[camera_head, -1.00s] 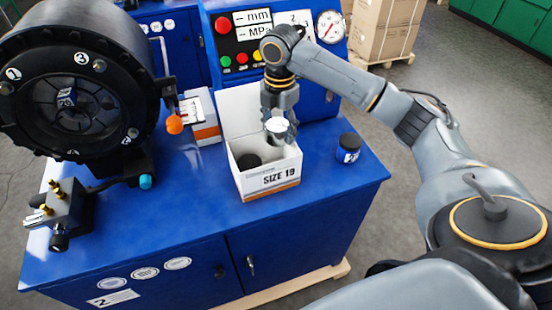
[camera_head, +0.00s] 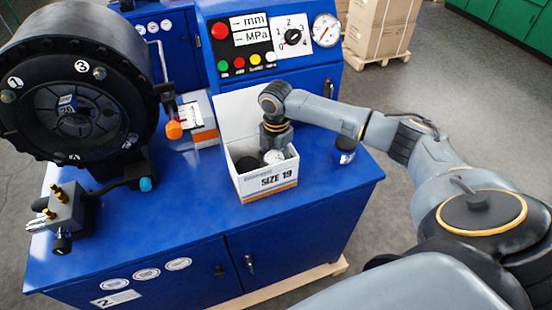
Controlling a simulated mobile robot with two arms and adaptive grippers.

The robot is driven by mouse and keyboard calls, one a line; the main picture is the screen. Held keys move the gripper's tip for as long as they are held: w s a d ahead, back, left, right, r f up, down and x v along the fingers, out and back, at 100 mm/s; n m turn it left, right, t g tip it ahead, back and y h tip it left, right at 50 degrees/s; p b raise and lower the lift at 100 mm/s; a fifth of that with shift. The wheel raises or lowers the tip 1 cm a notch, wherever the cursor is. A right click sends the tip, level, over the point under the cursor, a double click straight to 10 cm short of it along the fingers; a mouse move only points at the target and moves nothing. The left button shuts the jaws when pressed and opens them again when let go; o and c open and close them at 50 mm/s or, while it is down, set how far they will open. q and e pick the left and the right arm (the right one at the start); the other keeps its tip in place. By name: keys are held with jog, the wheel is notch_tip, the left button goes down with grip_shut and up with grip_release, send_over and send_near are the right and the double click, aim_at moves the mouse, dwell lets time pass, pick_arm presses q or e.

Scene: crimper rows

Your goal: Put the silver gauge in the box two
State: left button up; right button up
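The silver gauge (camera_head: 274,157) shows as a small round pale disc inside the open white box marked SIZE 19 (camera_head: 268,185), near its right side. My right gripper (camera_head: 276,143) points down into this box, directly above and against the gauge in the picture. Its fingers are hidden by the wrist and box, so whether they still grip is not clear. A dark round object (camera_head: 248,163) sits in the left part of the same box. No label reading two shows on the box. My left gripper is out of view.
A second white and orange box (camera_head: 200,121) stands behind left. A small dark blue-black jar (camera_head: 346,147) stands right, partly behind my arm. The big black crimper (camera_head: 78,90) and a valve block (camera_head: 64,211) fill the left. The blue tabletop's front (camera_head: 190,205) is clear.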

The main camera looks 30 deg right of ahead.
aim_at(276, 157)
jog(key=shift+f, duration=0.2)
jog(key=shift+f, duration=0.35)
jog(key=o, duration=1)
notch_tip(276, 157, up, 13)
jog(key=b, duration=0.2)
jog(key=shift+r+b, duration=0.15)
jog(key=shift+b, duration=0.2)
